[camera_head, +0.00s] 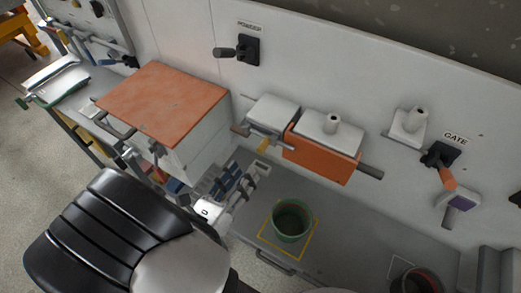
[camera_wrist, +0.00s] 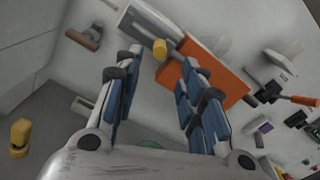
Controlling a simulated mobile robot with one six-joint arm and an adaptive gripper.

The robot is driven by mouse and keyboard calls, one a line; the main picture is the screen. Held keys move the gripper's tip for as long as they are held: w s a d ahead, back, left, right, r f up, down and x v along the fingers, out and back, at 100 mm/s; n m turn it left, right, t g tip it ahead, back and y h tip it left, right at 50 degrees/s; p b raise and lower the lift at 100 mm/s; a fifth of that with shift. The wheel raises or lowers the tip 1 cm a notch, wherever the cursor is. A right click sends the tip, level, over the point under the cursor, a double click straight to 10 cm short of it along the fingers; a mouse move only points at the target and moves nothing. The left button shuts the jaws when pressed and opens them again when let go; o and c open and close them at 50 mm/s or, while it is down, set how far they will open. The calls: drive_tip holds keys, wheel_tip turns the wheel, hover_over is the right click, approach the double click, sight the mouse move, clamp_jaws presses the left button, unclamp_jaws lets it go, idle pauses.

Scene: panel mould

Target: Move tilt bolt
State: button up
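A grey metal block (camera_head: 270,112) on the white panel carries a horizontal rod and a short yellow-tipped handle (camera_head: 263,146). It looks like the tilt bolt, but no label on it can be read. In the wrist view, the yellow tip (camera_wrist: 160,48) appears between my finger ends, against the grey block and the orange block. My gripper (camera_head: 250,177) is below the handle in the head view, with its fingers pointing up toward the panel. In the wrist view, my gripper (camera_wrist: 162,66) has its blue-padded fingers apart, with nothing held. Contact with the handle cannot be seen.
An orange block (camera_head: 320,157) with a grey knobbed top sits right of the handle. An orange-topped box (camera_head: 165,98) stands left. A green-rimmed pot (camera_head: 291,222) stands on the shelf below. POWDER (camera_head: 247,48) and GATE (camera_head: 442,156) levers are on the panel.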

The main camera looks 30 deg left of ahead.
sight(259, 151)
drive_tip(key=w, duration=0.6)
drive_tip(key=w+b, duration=0.1)
drive_tip(key=w, duration=0.2)
drive_tip(key=shift+w+d, duration=0.25)
drive_tip(key=shift+d, duration=0.1)
drive_tip(key=shift+c, duration=0.2)
clamp_jaws()
